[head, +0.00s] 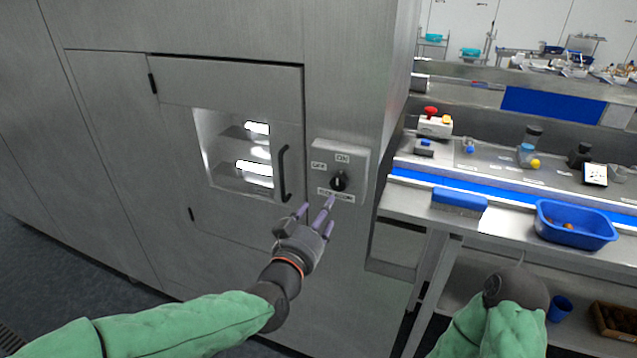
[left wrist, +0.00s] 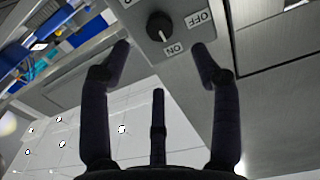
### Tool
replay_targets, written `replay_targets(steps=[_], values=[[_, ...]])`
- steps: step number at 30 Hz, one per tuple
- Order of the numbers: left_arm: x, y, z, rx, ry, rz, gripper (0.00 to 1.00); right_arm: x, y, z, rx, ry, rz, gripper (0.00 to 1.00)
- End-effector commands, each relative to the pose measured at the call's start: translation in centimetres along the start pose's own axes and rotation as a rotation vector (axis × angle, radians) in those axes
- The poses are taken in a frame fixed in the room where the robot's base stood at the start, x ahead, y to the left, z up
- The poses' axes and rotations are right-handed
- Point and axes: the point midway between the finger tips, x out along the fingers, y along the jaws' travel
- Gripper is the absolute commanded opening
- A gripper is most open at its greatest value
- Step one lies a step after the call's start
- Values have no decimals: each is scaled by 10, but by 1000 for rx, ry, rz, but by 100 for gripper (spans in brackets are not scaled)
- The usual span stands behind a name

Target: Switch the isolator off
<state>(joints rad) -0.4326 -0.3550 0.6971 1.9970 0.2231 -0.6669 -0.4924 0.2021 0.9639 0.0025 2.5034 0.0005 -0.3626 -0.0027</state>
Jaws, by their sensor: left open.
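The isolator is a grey box (head: 351,160) on the steel cabinet's front, with a black rotary knob (head: 339,181). ON is marked above the knob and OFF to its upper left. The knob's pale mark appears to point toward ON. In the left wrist view the knob (left wrist: 158,27) lies ahead, between the finger directions, with the OFF label (left wrist: 200,18) and ON label (left wrist: 174,49) beside it. My left gripper (head: 318,214) is open and empty, just below and in front of the box, apart from the knob. My right arm shows at the lower right; its gripper is not visible.
A cabinet door with a lit window and a black handle (head: 285,173) is left of the isolator. To the right is a steel bench with a blue bin (head: 575,238), a blue brush (head: 459,203) and a red-button box (head: 435,127). Space before the isolator is clear.

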Motion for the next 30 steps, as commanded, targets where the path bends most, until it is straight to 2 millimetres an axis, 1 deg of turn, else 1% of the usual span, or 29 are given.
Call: replay_targets(steps=[1,4,8,15,21,25,30], values=[[0,0,-3,1,7,0,63,0,0,0,1,0,0,0],[6,1,-4,2,8,0,63,0,0,0,1,0,0,0],[21,0,-2,1,6,-1,63,1,1,0,1,0,0,0],[58,1,-2,2,5,0,63,3,1,0,1,0,0,0],[86,0,-3,1,6,0,63,3,1,0,1,0,0,0],[98,0,-4,1,7,-1,63,3,1,0,1,0,0,0],[106,0,-3,0,6,0,63,4,1,0,0,0,0,0]])
